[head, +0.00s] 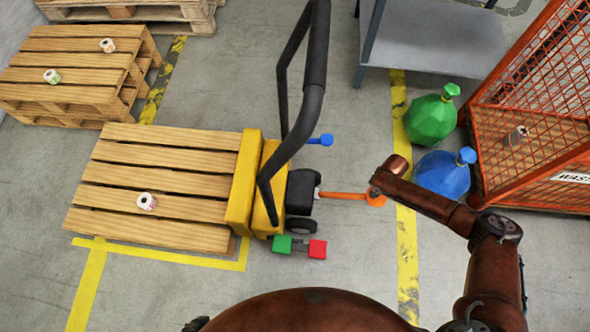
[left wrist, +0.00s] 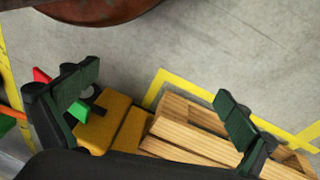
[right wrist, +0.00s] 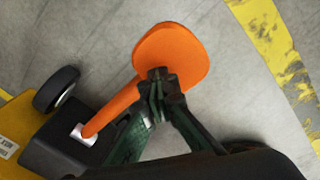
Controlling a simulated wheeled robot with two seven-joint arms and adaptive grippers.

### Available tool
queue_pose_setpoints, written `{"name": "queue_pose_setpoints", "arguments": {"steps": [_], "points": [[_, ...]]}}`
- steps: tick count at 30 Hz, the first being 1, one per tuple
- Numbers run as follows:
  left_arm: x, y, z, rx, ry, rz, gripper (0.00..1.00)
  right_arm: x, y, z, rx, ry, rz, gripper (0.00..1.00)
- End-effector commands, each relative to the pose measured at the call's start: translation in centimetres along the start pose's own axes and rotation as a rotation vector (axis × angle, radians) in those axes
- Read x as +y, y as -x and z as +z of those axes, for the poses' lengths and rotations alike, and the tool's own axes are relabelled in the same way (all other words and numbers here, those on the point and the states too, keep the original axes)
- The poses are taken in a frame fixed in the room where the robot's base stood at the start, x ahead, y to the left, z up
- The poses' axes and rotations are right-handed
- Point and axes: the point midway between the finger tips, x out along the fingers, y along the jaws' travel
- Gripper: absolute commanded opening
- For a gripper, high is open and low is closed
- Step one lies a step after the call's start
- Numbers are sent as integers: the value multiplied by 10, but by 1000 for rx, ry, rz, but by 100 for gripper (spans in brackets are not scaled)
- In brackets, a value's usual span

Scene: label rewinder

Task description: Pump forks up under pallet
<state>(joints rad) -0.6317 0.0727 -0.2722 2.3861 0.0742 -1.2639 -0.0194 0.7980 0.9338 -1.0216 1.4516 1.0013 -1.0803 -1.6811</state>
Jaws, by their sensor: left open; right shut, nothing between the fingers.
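The wooden pallet (head: 160,184) lies on the floor at left in the head view, with a small label roll (head: 147,201) on top. The yellow pallet truck (head: 268,185) stands against its right end, its black handle (head: 316,75) rising above. The forks are hidden under the slats. An orange lever (head: 340,195) with a round pad (right wrist: 172,58) sticks out to the right of the truck. My right gripper (right wrist: 160,82) is shut and empty, its tips over the pad's near edge; contact cannot be told. My left gripper (left wrist: 150,112) is open and empty, above the truck and pallet.
A green pedal (head: 282,244) and red pedal (head: 317,249) sit low at the truck's near side; a blue knob (head: 326,140) is on the far side. Green (head: 431,118) and blue (head: 443,174) bags and an orange cage (head: 545,115) stand right. Floor in front is clear.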

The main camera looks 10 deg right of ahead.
Motion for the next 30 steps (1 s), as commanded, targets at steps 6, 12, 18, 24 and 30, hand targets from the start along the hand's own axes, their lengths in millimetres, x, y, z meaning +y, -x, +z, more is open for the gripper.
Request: {"name": "queue_pose_setpoints", "arguments": {"steps": [6, 12, 18, 24, 30], "points": [[-12, 38, 19, -101, 9, -46, 100, -1, 27, 2, -5, -2, -1, 0], [-24, 46, 37, -177, 18, -82, 100, 0, 55, 3, -6, -2, 0, 0], [-31, 37, 45, -201, 22, -95, 100, -1, 60, 2, -3, -2, -2, 0], [-30, 36, 45, -200, 22, -94, 100, -1, 57, 2, -2, -1, -3, 0], [-21, 43, 33, -161, 17, -70, 100, -2, 28, 0, 3, -2, -6, 0]]}}
